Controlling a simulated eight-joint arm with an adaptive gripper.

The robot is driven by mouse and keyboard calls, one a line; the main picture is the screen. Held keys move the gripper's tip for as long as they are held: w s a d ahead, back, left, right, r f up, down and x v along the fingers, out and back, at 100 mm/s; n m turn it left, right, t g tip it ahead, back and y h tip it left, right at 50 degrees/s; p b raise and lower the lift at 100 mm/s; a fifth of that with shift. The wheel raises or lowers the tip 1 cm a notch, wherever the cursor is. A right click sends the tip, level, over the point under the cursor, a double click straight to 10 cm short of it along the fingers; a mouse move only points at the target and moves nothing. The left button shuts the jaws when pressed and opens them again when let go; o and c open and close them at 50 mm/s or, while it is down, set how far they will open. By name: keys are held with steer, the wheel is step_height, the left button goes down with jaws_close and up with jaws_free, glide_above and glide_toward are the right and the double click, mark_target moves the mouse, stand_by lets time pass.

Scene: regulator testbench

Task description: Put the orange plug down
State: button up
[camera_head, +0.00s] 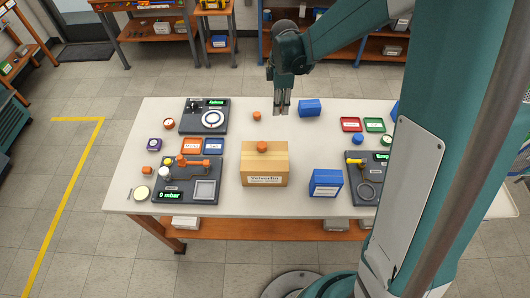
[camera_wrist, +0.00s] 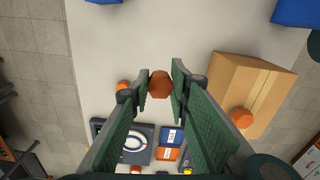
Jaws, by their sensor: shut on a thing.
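My gripper (camera_head: 282,112) hangs over the back middle of the white table in the head view. In the wrist view, its fingers (camera_wrist: 159,88) are shut on an orange plug (camera_wrist: 160,84) at their tips. I cannot make out that held plug in the head view. A second orange piece (camera_head: 257,115) sits on the table left of my gripper; it also shows partly behind the left finger in the wrist view (camera_wrist: 122,86). A third orange piece (camera_head: 262,147) lies on top of the cardboard box (camera_head: 264,178).
Blue boxes stand behind right (camera_head: 309,108) and in front right (camera_head: 326,183). A dial panel (camera_head: 190,128), orange (camera_head: 190,146) and blue (camera_head: 213,146) trays and a valve panel (camera_head: 172,196) fill the left. Red (camera_head: 351,125) and green (camera_head: 374,125) trays lie right. White table is clear around the middle.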

steer(key=s+a+r+p, duration=0.25)
steer(key=s+r, duration=0.25)
steer(key=s, duration=0.6)
step_height(320, 180, up, 3)
steer(key=m+p, duration=0.1)
steer(key=p, duration=0.1)
glide_above(269, 162)
steer(key=shift+r, duration=0.15)
steer(key=shift+f, duration=2.95)
steer(key=shift+f, duration=0.1)
steer(key=shift+f, duration=1.95)
steer(key=shift+f+b, duration=0.2)
steer(key=shift+b, duration=0.2)
